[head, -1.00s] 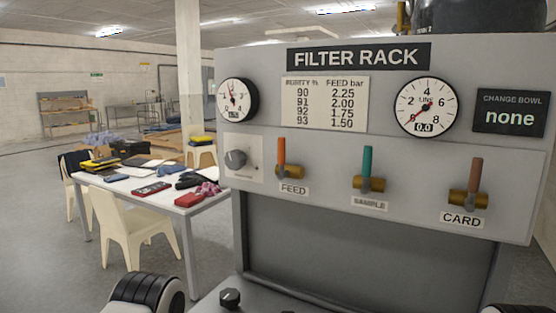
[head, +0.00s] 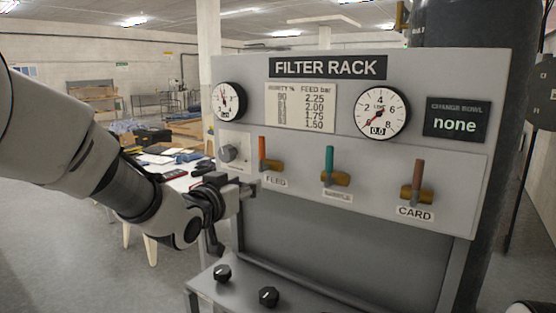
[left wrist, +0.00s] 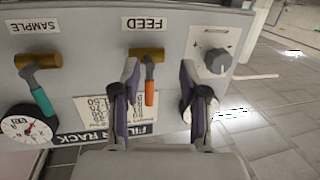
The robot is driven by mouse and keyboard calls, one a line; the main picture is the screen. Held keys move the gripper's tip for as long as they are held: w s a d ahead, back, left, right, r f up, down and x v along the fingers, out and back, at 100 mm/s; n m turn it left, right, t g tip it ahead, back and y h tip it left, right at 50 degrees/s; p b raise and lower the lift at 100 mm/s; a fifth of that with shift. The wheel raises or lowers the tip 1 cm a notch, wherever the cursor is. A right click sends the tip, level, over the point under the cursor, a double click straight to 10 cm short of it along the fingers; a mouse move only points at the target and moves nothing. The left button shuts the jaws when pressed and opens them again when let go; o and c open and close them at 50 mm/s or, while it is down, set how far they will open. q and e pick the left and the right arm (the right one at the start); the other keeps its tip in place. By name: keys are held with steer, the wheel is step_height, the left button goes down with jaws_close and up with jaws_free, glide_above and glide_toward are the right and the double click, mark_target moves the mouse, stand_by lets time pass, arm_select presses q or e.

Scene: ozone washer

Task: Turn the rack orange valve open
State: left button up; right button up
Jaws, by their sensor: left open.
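The rack's orange valve (head: 262,150) is the FEED valve on the sloping grey panel. Its orange lever stands upright on a brass body. My left gripper (head: 248,190) is just left of and below it in the head view, pointing at the panel. In the left wrist view, upside down, the orange lever (left wrist: 149,85) appears between the open fingers of my left gripper (left wrist: 158,75), closer to the left finger in the picture. The fingers hold nothing. I cannot tell how far the fingertips are from the lever. My right gripper is not in view.
The teal SAMPLE valve (head: 330,165) and brown CARD valve (head: 416,185) are to the right. A grey knob (head: 228,153) sits left of FEED. Two gauges (head: 228,101) (head: 381,112) are above. Black knobs (head: 268,296) are on the lower ledge. A cluttered table stands behind my left arm.

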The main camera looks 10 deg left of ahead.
mark_target(261, 150)
arm_select(q)
step_height(261, 150, up, 7)
steer(key=s+d+t, duration=0.1)
steer(key=s+d, duration=0.1)
steer(key=w+p, duration=0.1)
steer(key=w, duration=0.1)
steer(key=w+p, duration=0.1)
steer(key=w, duration=0.2)
steer(key=w+p, duration=0.1)
steer(key=w, duration=0.2)
steer(key=shift+w+f+p, duration=0.2)
steer(key=shift+f+p, duration=0.15)
steer(key=shift+w+d, duration=0.1)
steer(key=shift+w, duration=0.05)
steer(key=shift+d, duration=0.15)
jaws_close()
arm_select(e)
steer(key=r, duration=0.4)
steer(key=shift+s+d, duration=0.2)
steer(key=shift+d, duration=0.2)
